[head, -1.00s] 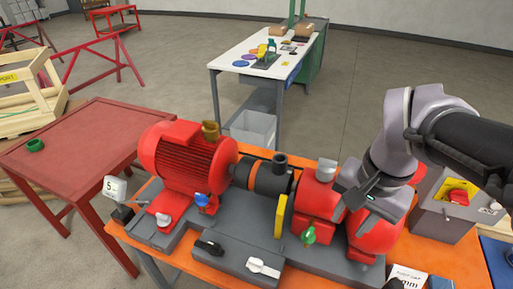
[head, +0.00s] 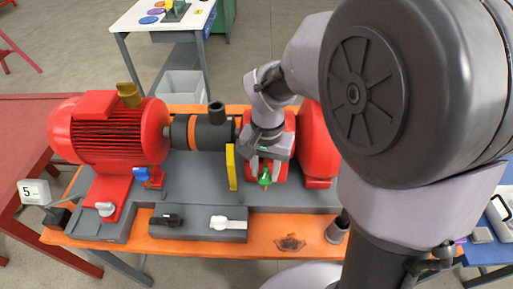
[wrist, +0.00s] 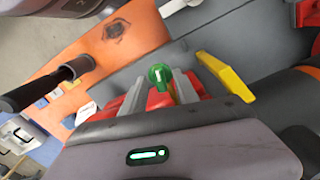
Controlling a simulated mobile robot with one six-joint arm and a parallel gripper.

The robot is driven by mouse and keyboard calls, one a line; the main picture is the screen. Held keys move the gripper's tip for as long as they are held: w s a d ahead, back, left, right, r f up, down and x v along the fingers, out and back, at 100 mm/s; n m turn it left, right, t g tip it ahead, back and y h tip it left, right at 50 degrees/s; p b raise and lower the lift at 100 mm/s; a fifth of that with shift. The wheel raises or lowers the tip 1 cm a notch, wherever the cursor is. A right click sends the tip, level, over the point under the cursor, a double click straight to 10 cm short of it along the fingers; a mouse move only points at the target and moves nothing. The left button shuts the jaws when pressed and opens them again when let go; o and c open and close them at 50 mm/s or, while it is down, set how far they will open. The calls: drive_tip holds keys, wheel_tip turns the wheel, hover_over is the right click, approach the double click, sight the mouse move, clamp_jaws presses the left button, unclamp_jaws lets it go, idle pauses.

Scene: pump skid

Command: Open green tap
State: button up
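The green tap (head: 265,179) sits low on the front of the red pump housing (head: 282,140), right of a yellow plate. In the wrist view the green tap (wrist: 159,74) shows its rounded head in front of red parts. My gripper (head: 265,169) is right at the tap, pointing down at it from above and behind. In the wrist view my gripper (wrist: 157,84) is open, one grey finger on each side of the tap, with no clear grip on it. The tap's lower part and stem are partly hidden.
The yellow plate (head: 231,167) stands close left of my gripper. A blue tap (head: 142,174), black handle (head: 166,220) and white handle (head: 227,223) sit on the skid. A red motor (head: 108,130) is at left. A dark cup (head: 338,228) stands at right on the orange table.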

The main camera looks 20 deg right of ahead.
sight(265, 173)
drive_tip(key=shift+c, duration=0.3)
clamp_jaws()
drive_tip(key=shift+r+n+p, duration=0.2)
drive_tip(key=shift+n+p, duration=0.55)
drive_tip(key=shift+n, duration=0.25)
drive_tip(key=shift+f+n, duration=0.2)
drive_tip(key=shift+n, duration=0.4)
drive_tip(key=shift+o, duration=0.3)
unclamp_jaws()
wheel_tip(265, 173, up, 17)
drive_tip(key=p, duration=0.6)
drive_tip(key=shift+r+p, duration=0.2)
drive_tip(key=shift+p, duration=0.15)
